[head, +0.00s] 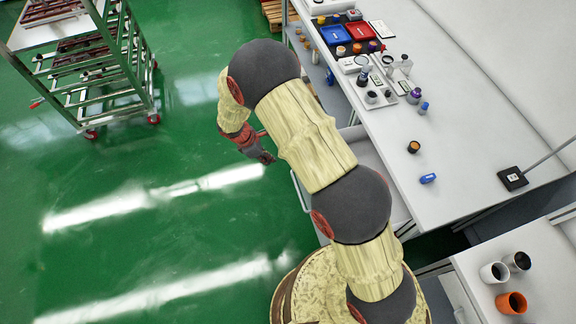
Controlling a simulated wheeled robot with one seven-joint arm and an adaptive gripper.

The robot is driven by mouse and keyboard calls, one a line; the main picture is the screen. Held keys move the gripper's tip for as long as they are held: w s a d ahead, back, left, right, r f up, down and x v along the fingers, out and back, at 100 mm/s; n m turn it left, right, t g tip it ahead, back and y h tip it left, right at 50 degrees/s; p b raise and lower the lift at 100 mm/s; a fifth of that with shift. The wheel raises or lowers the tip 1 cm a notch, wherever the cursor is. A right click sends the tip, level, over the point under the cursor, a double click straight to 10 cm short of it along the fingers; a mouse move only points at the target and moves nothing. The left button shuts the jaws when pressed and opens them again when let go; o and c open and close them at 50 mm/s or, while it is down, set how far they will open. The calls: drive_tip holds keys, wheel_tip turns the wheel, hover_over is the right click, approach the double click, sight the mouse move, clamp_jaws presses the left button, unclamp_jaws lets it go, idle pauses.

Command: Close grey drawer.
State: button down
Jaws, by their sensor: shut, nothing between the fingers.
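The grey drawer (370,150) sticks out from under the white workbench, to the left of the bench's front edge, so it stands open. My arm crosses over it and hides much of its inside and front. A thin pale edge or handle (299,191) shows at its left end, below the arm. My gripper (266,158) is shut and empty. It hangs over the green floor, to the left of the drawer's front and apart from it in the picture. Its height against the drawer is hard to tell.
The workbench (440,150) carries a blue tray (334,35), a red tray (359,31), bottles and small parts. A second table (470,270) at lower right holds several cups. A wheeled rack (105,75) stands at upper left. Green floor (130,190) is clear between.

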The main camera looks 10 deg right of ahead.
drive_tip(key=d+f+b, duration=0.2)
drive_tip(key=d+f, duration=0.5)
drive_tip(key=f, duration=0.2)
drive_tip(key=shift+w+d+f+n, duration=0.15)
drive_tip(key=shift+w+d+n, duration=0.05)
drive_tip(key=shift+d+n, duration=0.15)
drive_tip(key=shift+d, duration=0.1)
drive_tip(key=d, duration=1)
drive_tip(key=w+d, duration=0.1)
drive_tip(key=d, duration=0.9)
drive_tip(key=w+d, duration=0.1)
drive_tip(key=d, duration=0.9)
drive_tip(key=shift+d+p, duration=0.4)
drive_tip(key=shift+w, duration=0.1)
